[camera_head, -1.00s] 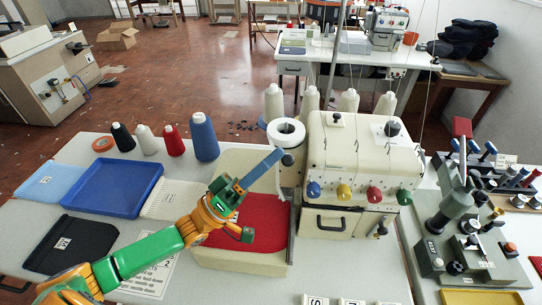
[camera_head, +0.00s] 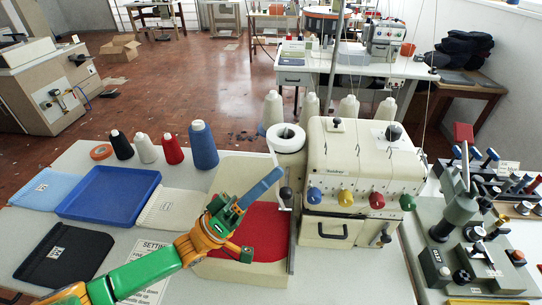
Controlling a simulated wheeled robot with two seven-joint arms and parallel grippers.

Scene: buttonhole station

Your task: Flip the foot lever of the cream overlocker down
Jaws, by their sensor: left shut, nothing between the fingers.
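The cream overlocker (camera_head: 350,165) stands on the table right of centre, with blue, yellow, red and green dials across its front. A lever with a dark ball knob (camera_head: 286,193) shows at its left side; I cannot tell for certain that this is the foot lever. My left gripper (camera_head: 270,182) is shut and empty, its blue fingers pointing up and right close to the knob. Whether they touch it I cannot tell. My left arm crosses in front of the red pad (camera_head: 262,230). My right gripper is not in view.
A blue tray (camera_head: 110,192), a black pouch (camera_head: 65,250) and a printed sheet (camera_head: 146,265) lie at left. Thread cones, including a blue one (camera_head: 203,146), stand behind. A grey-green machine (camera_head: 470,240) is at right. A white roll (camera_head: 286,137) sits beside the overlocker.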

